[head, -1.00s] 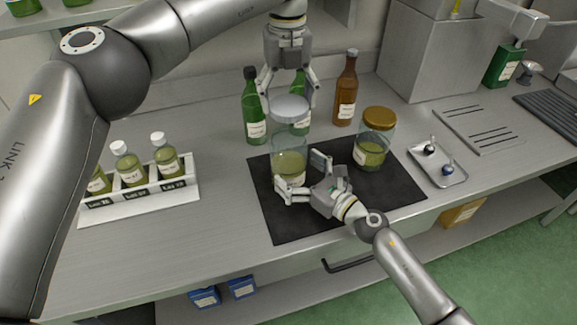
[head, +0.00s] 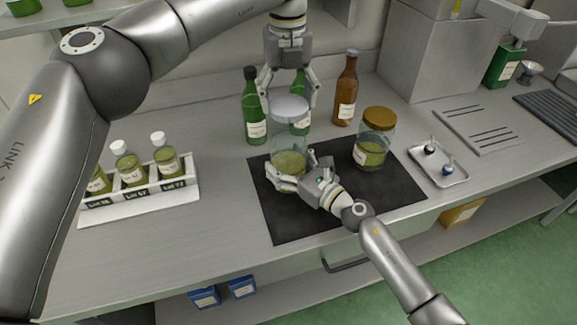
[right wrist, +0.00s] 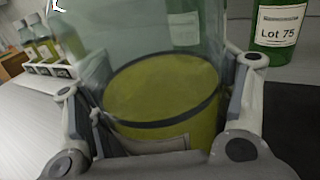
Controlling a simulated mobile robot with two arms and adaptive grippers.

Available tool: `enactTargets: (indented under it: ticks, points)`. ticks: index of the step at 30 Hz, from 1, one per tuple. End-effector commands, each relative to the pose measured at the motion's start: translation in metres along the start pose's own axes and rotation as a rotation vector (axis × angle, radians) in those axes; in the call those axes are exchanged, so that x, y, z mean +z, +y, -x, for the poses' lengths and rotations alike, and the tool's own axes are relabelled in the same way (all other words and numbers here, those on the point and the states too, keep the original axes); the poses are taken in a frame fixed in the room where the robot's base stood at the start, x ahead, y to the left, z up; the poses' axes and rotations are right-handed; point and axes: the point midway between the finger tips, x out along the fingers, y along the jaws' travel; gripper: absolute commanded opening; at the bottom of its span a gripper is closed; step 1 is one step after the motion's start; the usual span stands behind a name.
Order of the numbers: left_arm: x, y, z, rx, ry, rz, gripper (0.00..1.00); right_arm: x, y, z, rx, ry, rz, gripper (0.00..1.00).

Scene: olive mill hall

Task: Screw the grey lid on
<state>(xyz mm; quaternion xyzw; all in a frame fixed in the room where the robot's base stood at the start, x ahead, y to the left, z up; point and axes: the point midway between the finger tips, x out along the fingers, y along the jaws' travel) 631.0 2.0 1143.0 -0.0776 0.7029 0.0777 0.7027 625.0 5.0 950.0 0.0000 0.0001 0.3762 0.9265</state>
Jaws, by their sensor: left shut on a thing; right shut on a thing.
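The grey lid (head: 290,107) is at the mouth of a clear glass jar (head: 288,140) holding green-yellow liquid. I cannot tell whether it rests on the rim or sits just above it. My left gripper (head: 288,98) points down from above, its fingers shut on the lid's sides. My right gripper (head: 291,172) is shut around the jar's lower body from the front right. In the right wrist view the jar (right wrist: 165,95) stands between the two fingers, its liquid surface and part of a label showing. The lid is out of that view.
The jar stands on a dark mat (head: 305,220). A second jar with a gold lid (head: 378,119) is on its right. Two green bottles (head: 253,110) and a brown bottle (head: 346,95) stand behind. A bottle rack (head: 140,207) is at left, a small metal tray (head: 452,178) at right.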

Motion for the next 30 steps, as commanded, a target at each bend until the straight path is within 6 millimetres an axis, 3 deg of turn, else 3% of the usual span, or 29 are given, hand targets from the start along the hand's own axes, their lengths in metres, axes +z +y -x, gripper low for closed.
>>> enactTargets:
  ticks: [1, 6, 11, 20, 30]
  points:
    - [0.000, 0.000, 0.000, 0.000, 0.000, 0.000, 0.57, 0.000, 0.000, 0.000, -0.001, 0.000, 0.000, 0.51]
    - [0.000, 0.000, 0.000, 0.000, 0.000, 0.000, 0.57, 0.000, 0.000, 0.000, -0.001, 0.000, 0.000, 0.32]
    - [0.000, 0.000, -0.009, 0.001, 0.002, 0.000, 0.57, 0.000, 0.000, 0.000, -0.001, 0.000, 0.000, 0.32]
    - [0.000, 0.000, -0.049, 0.001, 0.002, 0.000, 0.57, 0.000, 0.000, 0.000, -0.001, 0.000, 0.000, 0.32]
    - [0.000, 0.000, -0.049, 0.001, 0.000, 0.000, 0.57, 0.000, -0.001, 0.000, -0.001, 0.001, 0.000, 0.32]
